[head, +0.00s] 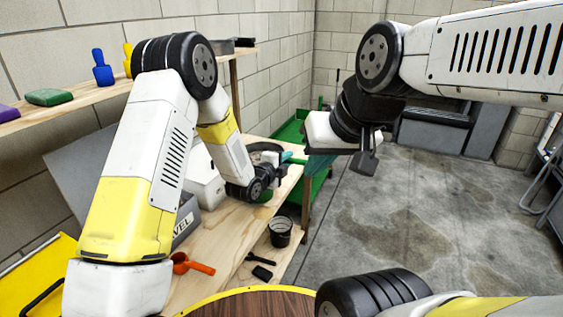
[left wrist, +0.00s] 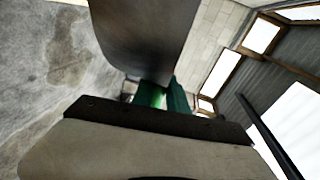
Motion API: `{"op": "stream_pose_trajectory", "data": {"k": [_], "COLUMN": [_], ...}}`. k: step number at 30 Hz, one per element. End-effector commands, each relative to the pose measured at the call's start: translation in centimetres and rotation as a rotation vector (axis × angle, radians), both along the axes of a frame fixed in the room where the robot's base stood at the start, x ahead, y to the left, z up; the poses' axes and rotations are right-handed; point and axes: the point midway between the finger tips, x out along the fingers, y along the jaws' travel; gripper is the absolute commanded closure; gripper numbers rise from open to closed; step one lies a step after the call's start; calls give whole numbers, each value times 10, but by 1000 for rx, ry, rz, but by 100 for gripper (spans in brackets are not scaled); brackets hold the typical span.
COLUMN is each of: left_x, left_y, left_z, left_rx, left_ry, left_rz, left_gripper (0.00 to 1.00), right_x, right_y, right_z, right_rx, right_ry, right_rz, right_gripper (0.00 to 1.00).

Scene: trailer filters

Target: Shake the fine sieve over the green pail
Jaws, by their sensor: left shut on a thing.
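My left gripper (head: 275,172) is at the far part of the wooden table, mostly hidden behind my own wrist, and is shut on the fine sieve. The sieve's dark round rim (head: 264,147) shows just beyond the wrist, with a teal handle-like piece (head: 294,160) beside it. In the left wrist view a large dark curved surface (left wrist: 145,35) fills the top middle, with a dark green piece (left wrist: 177,99) below it. A green patch (head: 266,196) under the left wrist may be the green pail; most of it is hidden. My right gripper (head: 358,158) is raised over the floor, its jaw gap unclear.
On the wooden table (head: 225,235) stand a black cup (head: 280,232), an orange scoop (head: 192,264), small black tools (head: 262,272) and a grey labelled bin (head: 187,222). A shelf (head: 85,100) with brushes runs along the wall. A green trailer (head: 292,130) stands behind.

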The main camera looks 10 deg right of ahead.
Motion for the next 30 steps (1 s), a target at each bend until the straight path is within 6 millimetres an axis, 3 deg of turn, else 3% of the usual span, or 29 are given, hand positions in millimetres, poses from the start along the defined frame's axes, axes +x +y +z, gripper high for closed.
{"op": "stream_pose_trajectory", "data": {"k": [3,9,17,24,30], "left_x": [35,65,74,86,71], "left_y": [5,11,19,37,14], "left_z": [-3,-7,-8,-7,-7], "left_rx": [5,15,17,17,16], "left_ry": [-8,-9,-10,-10,-8], "left_rz": [3,6,7,7,3], "left_gripper": [100,100,100,100,100], "right_x": [0,0,0,0,0], "right_y": [0,0,0,0,0], "right_z": [0,0,0,0,0], "right_rx": [0,0,0,0,0], "right_ry": [0,0,0,0,0], "right_rz": [0,0,0,0,0], "right_gripper": [100,100,100,100,100]}}
